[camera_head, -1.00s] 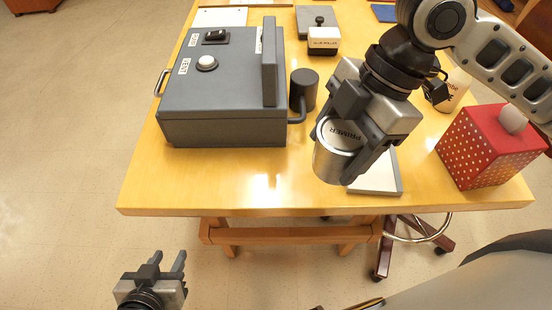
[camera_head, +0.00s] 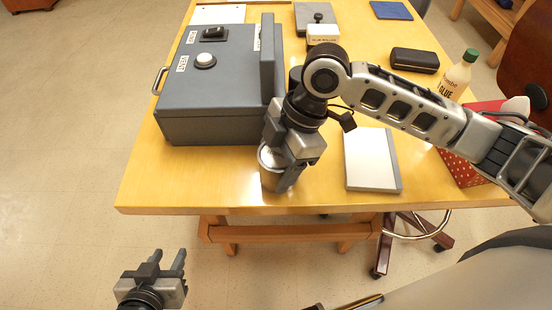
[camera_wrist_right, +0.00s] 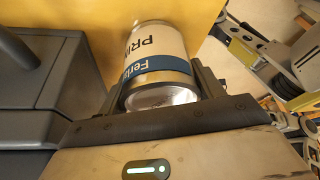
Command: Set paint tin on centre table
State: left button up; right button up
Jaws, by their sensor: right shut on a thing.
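The paint tin (camera_head: 271,176) is a silver can in the head view, partly hidden by my right gripper (camera_head: 280,176). The right wrist view shows the tin (camera_wrist_right: 155,58) with a white and blue label, between the two fingers of the gripper (camera_wrist_right: 158,95). My right gripper is shut on the tin, near the front edge of the wooden table (camera_head: 230,190). I cannot tell whether the tin's base touches the tabletop. My left gripper (camera_head: 173,262) is open and empty, low in front of the table at the left.
A grey box (camera_head: 215,110) stands just left of the tin. A white board (camera_head: 368,160) lies to the right. A glue bottle (camera_head: 460,75), a dark case (camera_head: 415,60) and a red dotted box (camera_head: 462,170) stand further right. The front left of the table is clear.

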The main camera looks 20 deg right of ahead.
jog(key=o, duration=1.2)
jog(key=shift+w+d+r, duration=0.1)
jog(key=shift+d+r, duration=0.05)
jog(key=shift+r, duration=0.25)
jog(key=v, duration=1.1)
jog(key=shift+r, duration=0.15)
jog(key=shift+d, duration=0.1)
